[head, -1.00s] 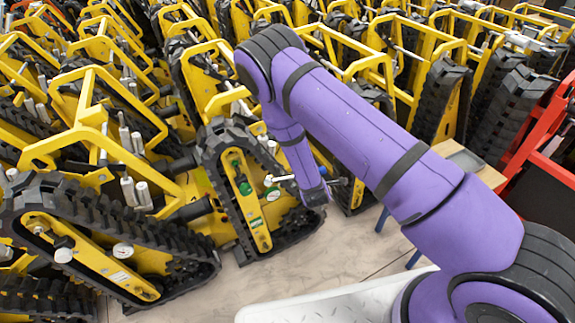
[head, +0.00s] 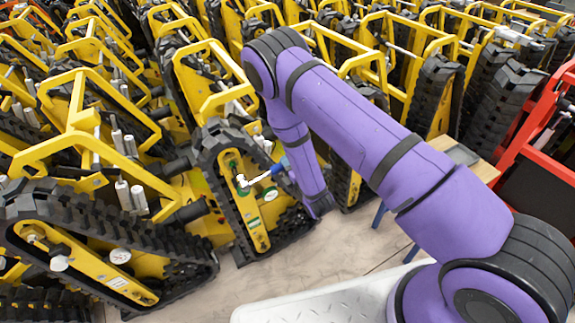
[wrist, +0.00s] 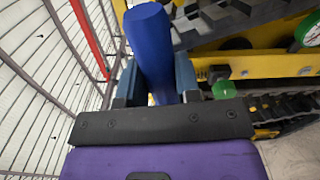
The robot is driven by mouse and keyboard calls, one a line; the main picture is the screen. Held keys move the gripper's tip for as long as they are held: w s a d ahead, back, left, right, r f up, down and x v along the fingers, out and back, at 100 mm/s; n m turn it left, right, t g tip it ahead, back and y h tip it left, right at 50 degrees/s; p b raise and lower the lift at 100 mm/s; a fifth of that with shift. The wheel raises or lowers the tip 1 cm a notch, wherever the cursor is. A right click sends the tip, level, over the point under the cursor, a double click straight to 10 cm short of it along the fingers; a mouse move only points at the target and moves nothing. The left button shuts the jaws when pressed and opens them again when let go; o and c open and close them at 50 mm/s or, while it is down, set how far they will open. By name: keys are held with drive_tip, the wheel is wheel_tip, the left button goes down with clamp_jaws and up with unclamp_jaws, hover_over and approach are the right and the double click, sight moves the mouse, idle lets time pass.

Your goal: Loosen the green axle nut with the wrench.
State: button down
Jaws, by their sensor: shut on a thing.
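My gripper (wrist: 157,88) is shut on the thick blue handle of the wrench (wrist: 152,45) in the wrist view. In the head view the wrench (head: 262,178) reaches left from my gripper (head: 284,167), with its silver head over the yellow side plate of a track unit. The green axle nut (head: 243,190) shows partly there, right at the wrench head. I cannot tell whether the head is seated on it. A green knob-like part (wrist: 224,89) shows right of the fingers in the wrist view; the wrench head is out of sight there.
The tracked carrier (head: 228,205) has black rubber tracks and a white-faced gauge (head: 271,194) close right of the wrench head. Several yellow carriers crowd behind. A wooden-topped stool (head: 455,150) and red frame (head: 535,150) stand right. Floor (head: 345,255) is clear in front.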

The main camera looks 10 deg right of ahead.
drive_tip(key=w+a+f+m, duration=0.1)
drive_tip(key=a+f+m, duration=0.1)
drive_tip(key=f+m, duration=0.3)
drive_tip(key=w+a+f+m, duration=0.1)
drive_tip(key=a+f+m, duration=0.2)
drive_tip(key=f+m, duration=0.3)
drive_tip(key=shift+w+f+m, duration=0.3)
drive_tip(key=shift+w+f, duration=0.05)
drive_tip(key=shift+f, duration=1.2)
drive_tip(key=shift+w+a+r, duration=0.3)
drive_tip(key=shift+w+a, duration=0.2)
drive_tip(key=shift+w, duration=0.05)
idle(1.5)
drive_tip(key=shift+w+a+r+t, duration=0.1)
drive_tip(key=shift+w+a+t, duration=0.1)
drive_tip(key=shift+w, duration=0.2)
drive_tip(key=shift+w+a+r+t, duration=0.1)
drive_tip(key=shift+w+a, duration=0.05)
drive_tip(key=shift+w, duration=0.25)
idle(1.6)
idle(0.6)
